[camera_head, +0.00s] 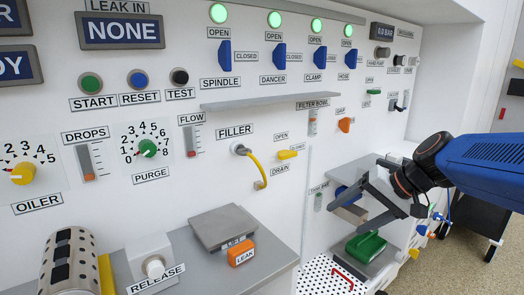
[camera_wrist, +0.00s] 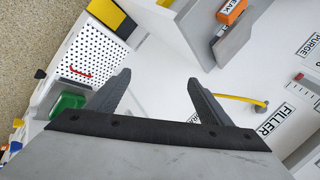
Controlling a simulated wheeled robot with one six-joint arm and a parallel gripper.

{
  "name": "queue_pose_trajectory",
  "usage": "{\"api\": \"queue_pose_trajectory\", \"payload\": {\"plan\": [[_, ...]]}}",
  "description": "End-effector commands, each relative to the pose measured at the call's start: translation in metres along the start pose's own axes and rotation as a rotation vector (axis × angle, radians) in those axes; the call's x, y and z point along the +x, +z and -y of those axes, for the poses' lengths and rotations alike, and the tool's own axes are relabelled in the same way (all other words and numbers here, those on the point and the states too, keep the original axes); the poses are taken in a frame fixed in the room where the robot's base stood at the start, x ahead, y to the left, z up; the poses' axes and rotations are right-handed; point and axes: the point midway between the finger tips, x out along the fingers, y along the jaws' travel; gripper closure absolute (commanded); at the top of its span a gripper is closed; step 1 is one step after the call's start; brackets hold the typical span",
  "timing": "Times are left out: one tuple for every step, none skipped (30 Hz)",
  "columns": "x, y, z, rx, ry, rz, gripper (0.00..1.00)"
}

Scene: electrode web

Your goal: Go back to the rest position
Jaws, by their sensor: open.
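My gripper (camera_head: 362,198) is at the right of the head view, at the end of my blue arm. Its two dark fingers are spread apart with nothing between them. In the wrist view, the fingers of my gripper (camera_wrist: 160,95) point away over a white surface and are also apart and empty. In the head view the gripper is in front of the white panel (camera_head: 240,180), above a green block (camera_head: 366,246). I cannot tell its exact distance from the panel.
A white perforated tray (camera_head: 312,272) with a red handle (camera_head: 343,279) lies below the gripper. A yellow hose (camera_head: 257,168) hangs at the FILLER port. An orange LEAK block (camera_head: 241,250) is on the grey ledge. A dark cart (camera_head: 480,215) stands on the floor at right.

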Motion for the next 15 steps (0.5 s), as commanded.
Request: {"api": "queue_pose_trajectory", "payload": {"plan": [[-0.002, 0.021, -0.006, -0.034, 0.040, 0.004, 0.27], [-0.003, 0.032, -0.010, -0.051, 0.066, 0.005, 0.27], [-0.003, 0.045, -0.017, -0.074, 0.101, 0.008, 0.27], [-0.004, 0.055, -0.023, -0.093, 0.127, 0.009, 0.27], [-0.005, 0.065, -0.028, -0.110, 0.152, 0.008, 0.27], [-0.007, 0.077, -0.036, -0.135, 0.186, 0.006, 0.27], [-0.008, 0.086, -0.042, -0.153, 0.211, 0.005, 0.27], [-0.010, 0.094, -0.048, -0.171, 0.236, 0.003, 0.27], [-0.011, 0.105, -0.057, -0.196, 0.269, 0.000, 0.27], [-0.013, 0.113, -0.063, -0.215, 0.294, -0.004, 0.27], [-0.015, 0.120, -0.070, -0.233, 0.318, -0.009, 0.27], [-0.017, 0.130, -0.078, -0.258, 0.349, -0.016, 0.27], [-0.018, 0.136, -0.085, -0.276, 0.372, -0.020, 0.27], [-0.020, 0.141, -0.091, -0.293, 0.393, -0.026, 0.27], [-0.022, 0.148, -0.098, -0.314, 0.419, -0.032, 0.27]]}}
